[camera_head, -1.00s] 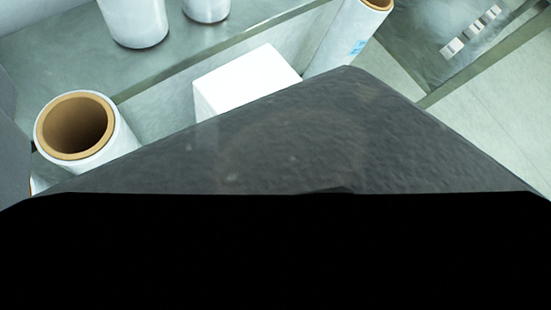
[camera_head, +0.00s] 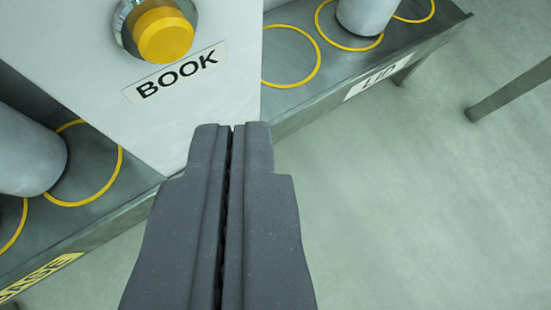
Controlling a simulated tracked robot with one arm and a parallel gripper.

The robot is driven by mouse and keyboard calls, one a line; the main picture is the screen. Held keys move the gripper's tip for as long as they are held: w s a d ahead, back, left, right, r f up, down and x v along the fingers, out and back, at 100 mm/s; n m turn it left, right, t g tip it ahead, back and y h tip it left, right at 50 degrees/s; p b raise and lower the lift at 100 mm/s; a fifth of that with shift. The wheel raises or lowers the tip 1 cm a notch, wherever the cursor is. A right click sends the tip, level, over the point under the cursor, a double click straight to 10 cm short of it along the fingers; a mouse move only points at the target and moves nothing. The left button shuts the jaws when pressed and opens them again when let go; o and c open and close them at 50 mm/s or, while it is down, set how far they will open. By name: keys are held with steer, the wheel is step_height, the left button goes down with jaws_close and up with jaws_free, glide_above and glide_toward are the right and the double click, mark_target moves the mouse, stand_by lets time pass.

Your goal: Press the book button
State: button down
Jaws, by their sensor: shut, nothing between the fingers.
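The book button (camera_head: 164,34) is a round yellow knob in a silver collar. It sits near the top of a white panel (camera_head: 222,95), above a label (camera_head: 175,73) that reads BOOK. My gripper (camera_head: 231,126) is shut and empty, its two dark fingers side by side. Its tips lie in front of the panel's lower part, below and to the right of the button in the picture. The tips appear apart from the button. Whether they touch the panel cannot be told.
A grey bench (camera_head: 282,120) runs behind the panel, with yellow rings (camera_head: 291,57) and a label (camera_head: 378,80) reading LID. Grey cylinders stand at left (camera_head: 25,155) and upper right (camera_head: 366,14). Open floor (camera_head: 420,200) lies at right, with a metal leg (camera_head: 510,90).

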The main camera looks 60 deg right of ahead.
mark_target(163, 35)
steer(key=s+f, duration=0.1)
steer(key=f, duration=0.1)
steer(key=s+f, duration=0.2)
steer(key=shift+s, duration=0.1)
steer(key=shift+f, duration=0.1)
steer(key=w+d+b, duration=0.2)
steer(key=w+b, duration=0.6)
steer(key=b, duration=0.3)
steer(key=shift+w+b, duration=0.3)
steer(key=shift+w, duration=0.15)
stand_by(2.0)
steer(key=shift+w+d+b, duration=0.1)
steer(key=shift+w+b, duration=0.15)
steer(key=shift+b, duration=0.3)
